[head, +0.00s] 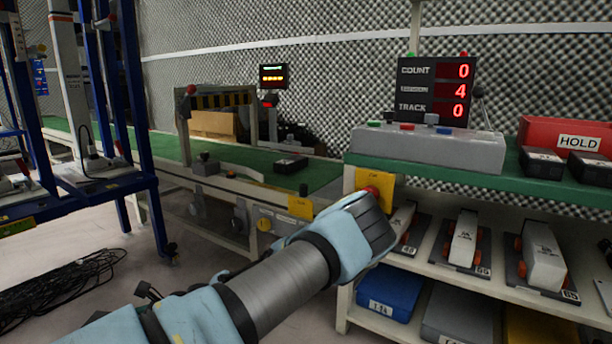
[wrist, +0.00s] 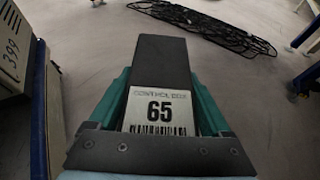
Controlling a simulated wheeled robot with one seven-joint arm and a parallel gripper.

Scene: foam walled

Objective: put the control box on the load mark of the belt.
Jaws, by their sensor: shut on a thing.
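My gripper (wrist: 160,84) is shut on the control box (wrist: 160,60), a dark box with a white label reading "CONTROL BOX 65". The teal fingers press on both its sides, and it is held over the floor in the wrist view. In the head view my gripper (head: 372,224) is in front of the shelf's left end; the held box cannot be made out there. The green belt (head: 235,158) runs behind it to the left. Another dark box (head: 291,163) lies on the belt. I cannot make out a load mark.
A green-topped shelf (head: 490,180) at right carries a grey button console (head: 430,150), a red HOLD bin (head: 570,136) and dark boxes. White units and bins fill its lower levels. Blue frames (head: 125,90) stand left. Black cable (head: 65,285) lies on the floor.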

